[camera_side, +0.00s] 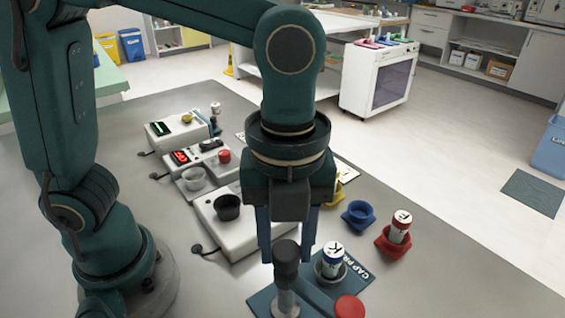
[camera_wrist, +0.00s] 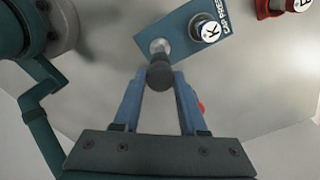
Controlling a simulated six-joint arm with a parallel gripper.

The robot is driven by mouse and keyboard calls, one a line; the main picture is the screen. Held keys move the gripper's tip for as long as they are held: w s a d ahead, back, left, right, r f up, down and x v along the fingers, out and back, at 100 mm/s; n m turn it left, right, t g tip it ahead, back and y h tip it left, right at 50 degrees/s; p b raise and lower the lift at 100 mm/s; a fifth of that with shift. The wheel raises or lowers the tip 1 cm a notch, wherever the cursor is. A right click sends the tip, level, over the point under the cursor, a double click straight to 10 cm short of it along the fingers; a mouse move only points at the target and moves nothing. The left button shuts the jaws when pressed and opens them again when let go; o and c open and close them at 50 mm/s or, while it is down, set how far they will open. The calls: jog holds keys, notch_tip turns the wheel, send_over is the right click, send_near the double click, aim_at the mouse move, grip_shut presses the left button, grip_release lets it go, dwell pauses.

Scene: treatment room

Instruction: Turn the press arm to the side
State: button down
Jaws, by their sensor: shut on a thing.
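The cap press has a blue base plate (camera_side: 350,262) lettered "CAP PRESS", a silver post (camera_side: 287,303) and a black knob (camera_side: 286,254) above the post.
A white device with a black cup (camera_side: 227,206) and several instruments with displays stand at the back left. The table's front right is clear.

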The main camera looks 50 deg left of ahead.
jog(key=shift+r, duration=0.1)
jog(key=shift+c, duration=2.2)
grip_release()
jog(key=shift+r, duration=2.55)
